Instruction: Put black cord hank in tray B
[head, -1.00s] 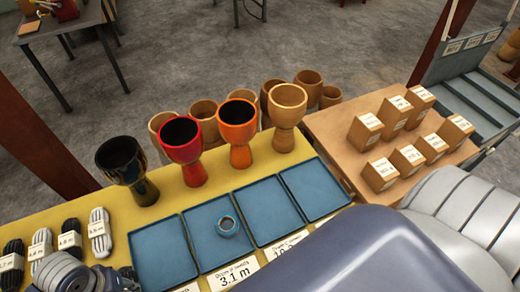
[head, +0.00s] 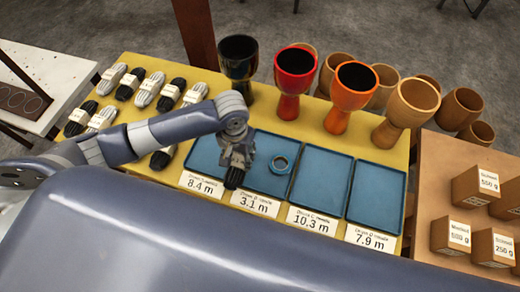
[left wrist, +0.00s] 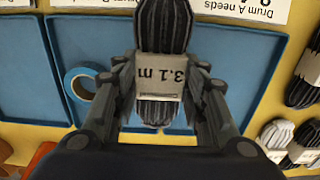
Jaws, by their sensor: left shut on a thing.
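My left gripper (head: 236,145) is shut on a black cord hank (head: 235,173), above the boundary of the two leftmost blue trays. In the left wrist view the gripper (left wrist: 160,72) grips the hank (left wrist: 163,28) at its pale band, which reads 3.1 m. Tray B (head: 272,187), second from the left, has a 3.1 m card (head: 255,204) in front and a blue ring (head: 280,164) inside. In the left wrist view tray B (left wrist: 90,30) is left of the hank and tray A (left wrist: 235,60) right. The hank appears held above the trays. My right gripper is out of view.
Several black and white cord hanks (head: 147,92) lie on the yellow table left of the trays. Goblet drums, including a red one (head: 293,80), stand behind the trays. Labelled wooden blocks (head: 475,187) sit on a side table at right. Trays C (head: 320,178) and D (head: 376,193) look empty.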

